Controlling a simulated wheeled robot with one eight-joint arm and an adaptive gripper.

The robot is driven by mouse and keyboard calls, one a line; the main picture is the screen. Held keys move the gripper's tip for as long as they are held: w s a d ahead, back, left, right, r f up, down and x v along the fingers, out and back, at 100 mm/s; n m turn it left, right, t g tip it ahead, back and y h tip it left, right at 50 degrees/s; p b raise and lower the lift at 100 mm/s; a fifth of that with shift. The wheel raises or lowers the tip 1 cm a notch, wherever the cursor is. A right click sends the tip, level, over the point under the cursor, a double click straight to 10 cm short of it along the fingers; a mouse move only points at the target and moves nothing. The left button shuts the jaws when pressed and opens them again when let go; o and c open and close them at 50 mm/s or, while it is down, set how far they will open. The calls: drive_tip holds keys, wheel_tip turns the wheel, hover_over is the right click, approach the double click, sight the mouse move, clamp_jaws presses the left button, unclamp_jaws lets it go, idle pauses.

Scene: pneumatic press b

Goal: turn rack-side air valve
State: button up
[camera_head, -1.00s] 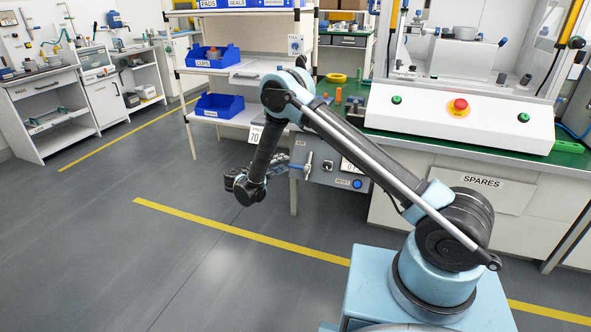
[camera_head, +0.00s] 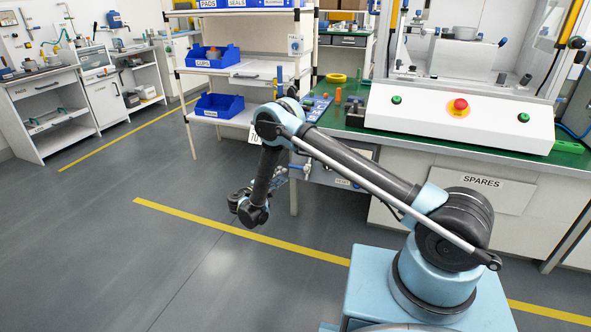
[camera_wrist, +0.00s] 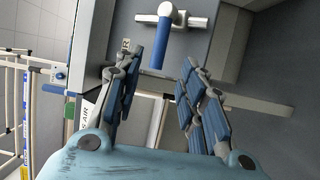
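The air valve shows in the wrist view as a silver body across a short pipe, with a blue lever (camera_wrist: 162,45) pointing down the picture. My gripper (camera_wrist: 160,62) is open, with blue-padded fingers on either side of the lever in the picture. Gaps show on both sides, so neither finger touches it; the depth between them is unclear. In the head view, my gripper (camera_head: 276,180) reaches up and right from the wrist toward the grey panel (camera_head: 325,174) on the bench front.
A white sign (camera_wrist: 87,118) ending in "AIR" is partly hidden behind the left finger. The green bench (camera_head: 350,127) carries the press console (camera_head: 460,118). A shelf rack with blue bins (camera_head: 219,106) stands behind my arm. Open floor (camera_head: 120,235) lies left.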

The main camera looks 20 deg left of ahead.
sight(295, 167)
drive_tip(key=x, duration=1)
drive_tip(key=shift+w, duration=0.15)
clamp_jaws()
